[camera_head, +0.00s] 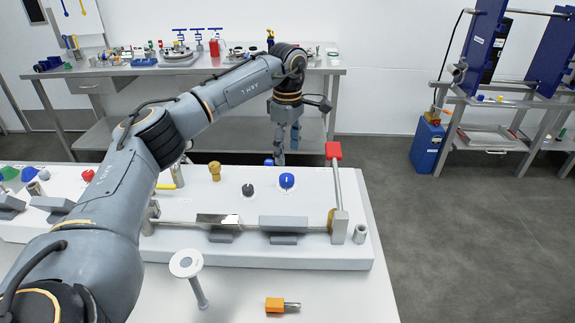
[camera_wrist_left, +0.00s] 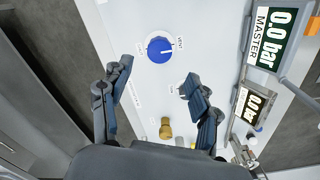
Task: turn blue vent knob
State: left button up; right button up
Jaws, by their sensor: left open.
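The blue vent knob (camera_head: 287,181) stands on the white panel (camera_head: 330,255), right of a black knob (camera_head: 248,189). In the left wrist view the blue knob (camera_wrist_left: 160,49) sits on a round white dial marked "VENT", beyond the fingertips and roughly centred between their lines. My left gripper (camera_head: 287,148) hangs pointing down over the far side of the panel, apart from the knob. Its two fingers (camera_wrist_left: 157,76) are spread with nothing between them. My right gripper is not in view.
A red-handled lever (camera_head: 333,151) rises right of the blue knob. A brass knob (camera_head: 215,171) stands to its left. Two gauges (camera_wrist_left: 269,37) line the panel in the wrist view.

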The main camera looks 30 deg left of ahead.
pick_arm(q)
notch_tip(320, 180, up, 4)
jog(key=shift+r, duration=0.1)
dwell(0.5)
